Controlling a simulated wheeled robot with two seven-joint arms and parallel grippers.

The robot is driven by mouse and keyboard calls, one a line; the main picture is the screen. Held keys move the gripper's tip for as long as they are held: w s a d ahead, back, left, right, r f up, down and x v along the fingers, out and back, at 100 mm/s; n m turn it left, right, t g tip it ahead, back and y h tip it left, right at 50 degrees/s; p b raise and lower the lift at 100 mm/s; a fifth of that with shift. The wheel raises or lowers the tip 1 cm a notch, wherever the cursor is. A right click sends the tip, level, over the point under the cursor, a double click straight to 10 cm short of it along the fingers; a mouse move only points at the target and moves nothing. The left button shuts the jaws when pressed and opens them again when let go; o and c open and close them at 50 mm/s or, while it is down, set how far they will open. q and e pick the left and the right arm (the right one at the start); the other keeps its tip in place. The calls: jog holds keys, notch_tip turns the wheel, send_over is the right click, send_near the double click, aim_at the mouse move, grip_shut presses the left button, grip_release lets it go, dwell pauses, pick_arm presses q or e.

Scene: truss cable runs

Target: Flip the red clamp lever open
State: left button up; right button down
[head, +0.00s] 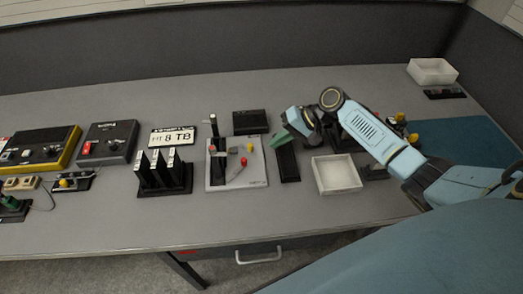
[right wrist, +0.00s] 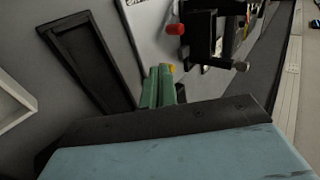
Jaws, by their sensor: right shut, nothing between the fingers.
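A light grey board (head: 217,179) near the middle of the table carries a black upright post, a grey lever with a red tip (head: 244,161) and a yellow knob (head: 250,148). In the right wrist view a red tip (right wrist: 175,29) sticks out from a black clamp body (right wrist: 200,35). I cannot tell the lever's exact angle. My right gripper (head: 283,140) has green fingers, shut and empty, to the right of the board and apart from the red tip. The fingers also show in the right wrist view (right wrist: 158,88), below the red tip. My left gripper is out of view.
A black narrow tray (head: 288,164) lies just right of the board, and a white open box (head: 336,175) is beyond it. A black rack with upright plates (head: 163,174) stands left of the board. A black box (head: 250,122) sits behind it.

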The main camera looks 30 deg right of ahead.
jog(key=shift+w+v, duration=0.15)
jog(key=shift+v, duration=1.2)
jog(key=shift+w+v, duration=0.2)
jog(key=shift+v, duration=1.1)
